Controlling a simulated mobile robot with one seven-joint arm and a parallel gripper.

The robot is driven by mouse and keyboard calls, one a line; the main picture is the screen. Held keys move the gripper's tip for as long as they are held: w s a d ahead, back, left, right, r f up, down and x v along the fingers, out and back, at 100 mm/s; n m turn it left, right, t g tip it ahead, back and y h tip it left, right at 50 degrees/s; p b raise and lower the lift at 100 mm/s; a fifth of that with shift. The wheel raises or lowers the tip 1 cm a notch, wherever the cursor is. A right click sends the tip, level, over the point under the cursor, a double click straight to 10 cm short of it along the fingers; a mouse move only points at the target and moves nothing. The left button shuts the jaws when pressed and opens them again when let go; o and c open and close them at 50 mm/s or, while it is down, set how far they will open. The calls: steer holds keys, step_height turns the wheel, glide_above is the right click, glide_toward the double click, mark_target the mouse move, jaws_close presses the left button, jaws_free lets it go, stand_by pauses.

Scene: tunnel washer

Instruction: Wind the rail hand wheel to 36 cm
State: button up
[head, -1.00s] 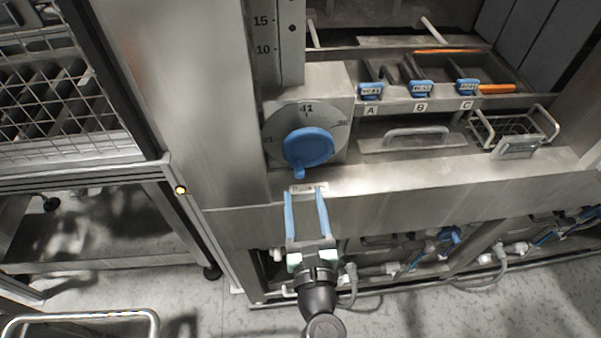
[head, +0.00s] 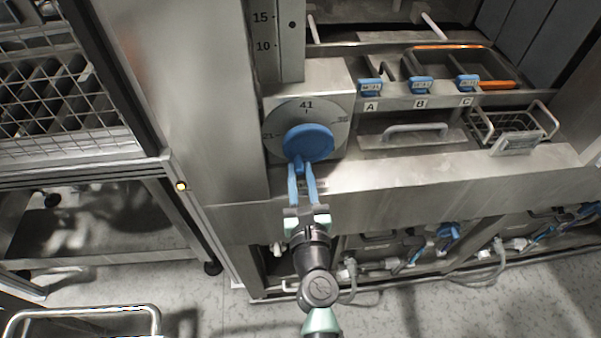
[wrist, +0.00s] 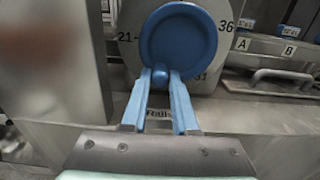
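The rail hand wheel (head: 308,143) is a round blue disc on a grey dial plate (head: 338,128). The dial shows 41 at the top, 21 at the left and 36 at the right; 31 shows at the lower right in the wrist view. A small blue knob (wrist: 160,76) sits at the wheel's lower rim, pointing down. The wheel also shows in the wrist view (wrist: 179,42). A label starting "Rail" is partly hidden behind the fingers.
A vertical scale (head: 291,40) marked 15 and 10 stands above the dial. Blue-tagged handles over labels A, B and C (head: 466,101) and a grey handle (head: 416,131) lie to the right. A wire rack (head: 70,110) stands at the left.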

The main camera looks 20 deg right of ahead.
jaws_close()
steer(key=shift+d, duration=0.1)
